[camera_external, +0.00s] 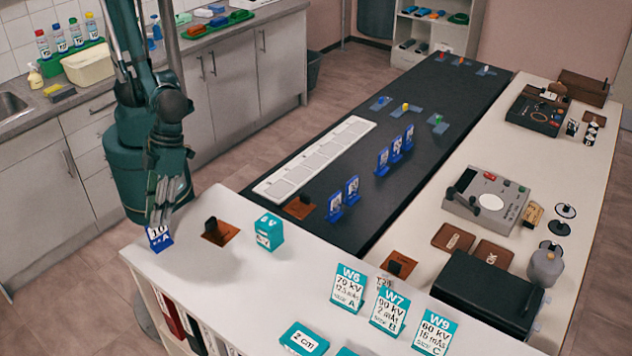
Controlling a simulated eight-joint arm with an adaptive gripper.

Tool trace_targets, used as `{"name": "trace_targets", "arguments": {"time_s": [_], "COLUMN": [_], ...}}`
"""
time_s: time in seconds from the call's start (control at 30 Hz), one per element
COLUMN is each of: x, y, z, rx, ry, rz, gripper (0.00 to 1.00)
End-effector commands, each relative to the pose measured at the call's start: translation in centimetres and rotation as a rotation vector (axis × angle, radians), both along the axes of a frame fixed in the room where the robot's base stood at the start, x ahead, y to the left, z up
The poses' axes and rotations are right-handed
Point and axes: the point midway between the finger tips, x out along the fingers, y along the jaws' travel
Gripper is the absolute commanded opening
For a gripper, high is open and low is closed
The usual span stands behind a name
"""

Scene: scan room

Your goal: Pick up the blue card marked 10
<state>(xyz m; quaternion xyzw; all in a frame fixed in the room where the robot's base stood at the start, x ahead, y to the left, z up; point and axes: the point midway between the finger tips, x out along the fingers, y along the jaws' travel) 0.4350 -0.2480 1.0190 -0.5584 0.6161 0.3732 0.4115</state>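The blue card marked 10 (160,242) stands at the left end of the white counter (215,290), close to its edge. It has a white face with dark print and a blue lower part with a letter on it. My gripper (160,221) points down right at the card, and its fingers overlap the card's upper part in this view. Part of the card's top is hidden by the fingers. I cannot tell whether the fingers are closed on it or only around it.
A brown square with a black knob (220,231) and a teal block (269,232) stand to the right of the card. Teal-and-white cards (348,288) stand further right. More blue cards (344,198) stand on the dark table (430,160). The counter's middle is clear.

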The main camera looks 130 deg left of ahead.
Motion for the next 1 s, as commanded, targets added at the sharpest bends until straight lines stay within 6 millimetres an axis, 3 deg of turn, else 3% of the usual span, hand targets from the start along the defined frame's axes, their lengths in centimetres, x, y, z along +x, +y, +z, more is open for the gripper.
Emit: {"name": "trace_targets", "arguments": {"time_s": [0.4,1.0], "x": [0.0,-0.1], "y": [-1.1,-1.2], "z": [-2.7,-2.9], "rx": [0.0,0.0], "ry": [-0.001,-0.001], "rz": [0.0,0.0], "gripper": [0.24,0.24]}}
